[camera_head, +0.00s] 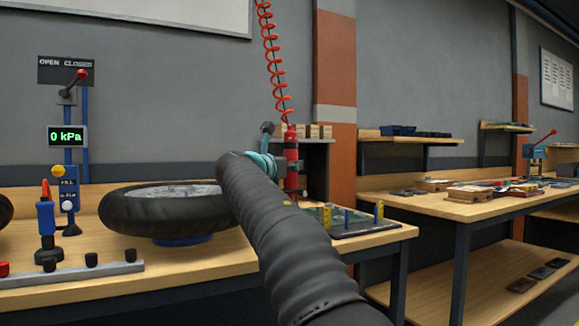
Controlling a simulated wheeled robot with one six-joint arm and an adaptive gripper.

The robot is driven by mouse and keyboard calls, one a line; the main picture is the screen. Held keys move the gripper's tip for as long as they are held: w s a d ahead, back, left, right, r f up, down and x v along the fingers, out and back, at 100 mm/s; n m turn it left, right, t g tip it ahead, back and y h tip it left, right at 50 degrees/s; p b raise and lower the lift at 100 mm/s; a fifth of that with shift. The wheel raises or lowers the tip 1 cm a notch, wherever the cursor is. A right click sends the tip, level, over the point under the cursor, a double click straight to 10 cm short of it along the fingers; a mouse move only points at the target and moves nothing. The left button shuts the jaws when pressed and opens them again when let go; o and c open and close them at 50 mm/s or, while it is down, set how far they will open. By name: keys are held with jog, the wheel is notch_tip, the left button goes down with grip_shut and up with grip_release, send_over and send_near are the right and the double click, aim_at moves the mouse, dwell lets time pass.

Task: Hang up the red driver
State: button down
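The red driver (291,155) is upright at the lower end of a red coiled cord (270,55) that comes down from above. It has dark bands, and its lower end reaches down near the right part of the front bench. My dark arm rises from the bottom of the picture and ends just left of the driver, at a teal wrist ring. A small dark grey part stands above the ring. My gripper's fingers cannot be made out, so I cannot tell whether they touch or hold the driver. No hook or holder for the driver is clearly visible.
On the front bench (200,265) are a black tyre (168,212), a blue tool (46,227) in a stand, a grey rail with black knobs (80,272) and a green board (340,218) with coloured posts. A small shelf stands behind the driver. A second bench is at the right.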

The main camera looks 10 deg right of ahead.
jog(key=c, duration=0.7)
grip_release()
jog(key=shift+o, duration=0.2)
jog(key=shift+f, duration=0.15)
jog(key=v, duration=1.2)
